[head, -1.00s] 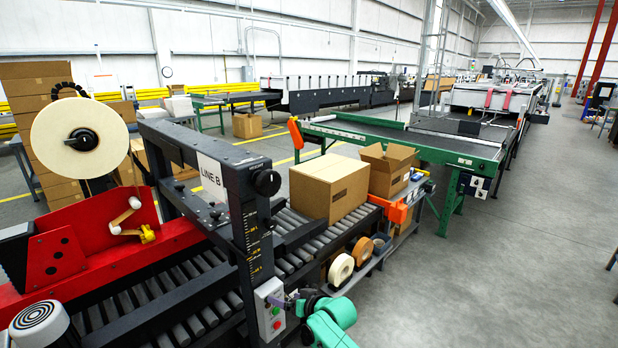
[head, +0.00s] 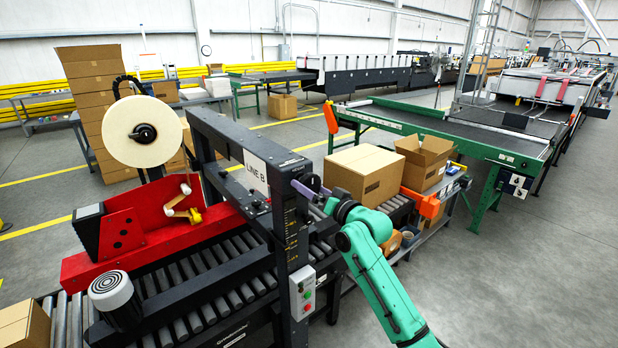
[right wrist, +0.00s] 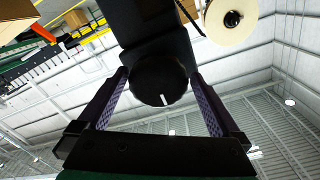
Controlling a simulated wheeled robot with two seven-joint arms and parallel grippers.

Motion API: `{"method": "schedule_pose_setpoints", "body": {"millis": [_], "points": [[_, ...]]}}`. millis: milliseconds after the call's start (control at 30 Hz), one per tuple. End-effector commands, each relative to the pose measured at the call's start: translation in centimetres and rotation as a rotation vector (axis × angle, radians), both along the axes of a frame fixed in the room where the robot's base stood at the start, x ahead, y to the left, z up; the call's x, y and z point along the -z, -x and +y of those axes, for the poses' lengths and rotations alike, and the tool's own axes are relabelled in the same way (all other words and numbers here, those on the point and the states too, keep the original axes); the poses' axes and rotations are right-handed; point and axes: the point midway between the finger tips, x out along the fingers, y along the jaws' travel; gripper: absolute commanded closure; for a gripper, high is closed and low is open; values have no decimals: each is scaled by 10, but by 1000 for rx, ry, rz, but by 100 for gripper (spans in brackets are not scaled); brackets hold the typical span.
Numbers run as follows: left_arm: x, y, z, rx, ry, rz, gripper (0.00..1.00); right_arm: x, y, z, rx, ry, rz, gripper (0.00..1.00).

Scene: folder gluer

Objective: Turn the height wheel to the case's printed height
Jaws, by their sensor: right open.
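The height wheel is a round black knob with a white mark; it fills the middle of the right wrist view (right wrist: 152,82). It also shows on the upper post of the case sealer in the head view (head: 313,181). My right gripper (right wrist: 160,75) is open, its two fingers on either side of the wheel; I cannot tell whether they touch it. In the head view the gripper (head: 307,190) is at the post top. A closed brown case (head: 363,168) sits on the rollers behind; its print is too small to read. My left gripper is out of view.
The post carries a yellow height scale (head: 291,226) and a grey button box (head: 303,290). An open carton (head: 424,160) stands beside the case. The floor at right is clear.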

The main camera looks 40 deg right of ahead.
Motion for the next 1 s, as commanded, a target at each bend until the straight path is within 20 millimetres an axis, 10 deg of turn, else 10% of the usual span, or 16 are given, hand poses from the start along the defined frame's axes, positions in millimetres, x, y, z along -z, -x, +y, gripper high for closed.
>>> {"method": "schedule_pose_setpoints", "body": {"millis": [367,533,1000], "points": [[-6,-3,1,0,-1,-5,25,1,-15,0,0,1,0,0],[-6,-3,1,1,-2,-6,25,1,-14,0,0,1,0,65],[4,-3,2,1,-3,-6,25,4,-14,-1,0,92,3,67]]}}
